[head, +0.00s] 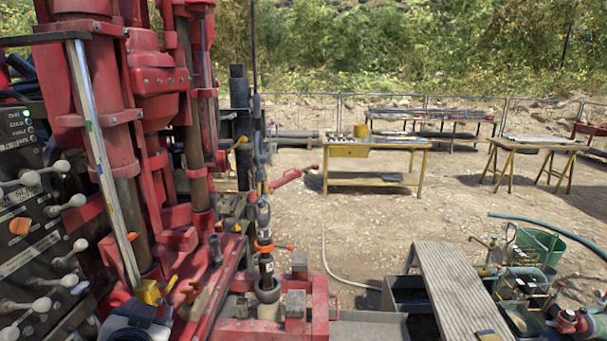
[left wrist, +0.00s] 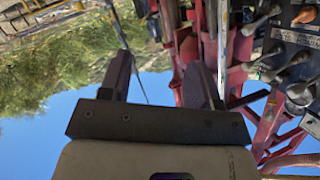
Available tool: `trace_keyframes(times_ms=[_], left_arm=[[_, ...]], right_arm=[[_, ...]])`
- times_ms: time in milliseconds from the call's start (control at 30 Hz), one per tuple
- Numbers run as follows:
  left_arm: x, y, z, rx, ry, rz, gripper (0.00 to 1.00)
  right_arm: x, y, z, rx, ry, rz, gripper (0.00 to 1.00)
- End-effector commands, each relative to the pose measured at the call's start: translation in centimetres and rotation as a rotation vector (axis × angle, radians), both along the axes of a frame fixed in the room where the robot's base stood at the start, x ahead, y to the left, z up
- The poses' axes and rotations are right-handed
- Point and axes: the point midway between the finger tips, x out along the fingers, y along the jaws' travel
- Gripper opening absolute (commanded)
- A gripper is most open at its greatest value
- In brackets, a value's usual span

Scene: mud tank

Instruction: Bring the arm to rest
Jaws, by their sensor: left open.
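My left gripper (left wrist: 160,70) shows in the left wrist view, its two dark fingers spread wide apart. Nothing is held between them; the red rig and a thin line show beyond. I cannot clearly make out this gripper in the head view. My right gripper is in neither view. The mud tank (head: 392,297) stands at the lower right of the head view, with a grey ribbed board (head: 455,290) across it.
The red drill rig (head: 155,85) fills the left of the head view, beside a lever panel (head: 35,225) that also shows in the left wrist view (left wrist: 290,55). A yellow workbench (head: 375,150) stands behind open gravel. A pump with hoses (head: 515,275) is at right.

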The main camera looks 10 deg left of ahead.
Motion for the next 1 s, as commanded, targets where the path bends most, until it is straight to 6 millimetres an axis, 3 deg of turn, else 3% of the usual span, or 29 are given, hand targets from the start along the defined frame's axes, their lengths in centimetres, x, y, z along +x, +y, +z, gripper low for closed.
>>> trace_keyframes(times_ms=[33, 233, 500, 600, 900, 967, 1000], left_arm=[[-1.5, -1.8, -3.1, -0.038, 0.050, -0.064, 0.57], [-8.3, -6.8, -12.8, -0.174, 0.230, -0.228, 0.57], [-18.7, -9.3, -24.6, -0.303, 0.521, -0.231, 0.57], [-22.3, -9.7, -28.0, -0.336, 0.629, -0.215, 0.57], [-31.3, -10.3, -34.1, -0.391, 0.865, -0.171, 0.57], [-33.1, -10.3, -34.9, -0.394, 0.907, -0.163, 0.57], [-33.4, -10.3, -34.0, -0.395, 0.913, -0.162, 0.57]], right_arm=[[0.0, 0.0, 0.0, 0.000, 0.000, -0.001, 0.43], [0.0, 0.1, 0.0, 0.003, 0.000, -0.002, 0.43], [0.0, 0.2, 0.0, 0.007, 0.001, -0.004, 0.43], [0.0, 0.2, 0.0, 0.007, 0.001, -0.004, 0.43], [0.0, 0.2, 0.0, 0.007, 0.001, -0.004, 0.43], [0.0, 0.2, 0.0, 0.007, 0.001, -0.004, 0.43], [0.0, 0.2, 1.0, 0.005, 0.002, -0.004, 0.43]])
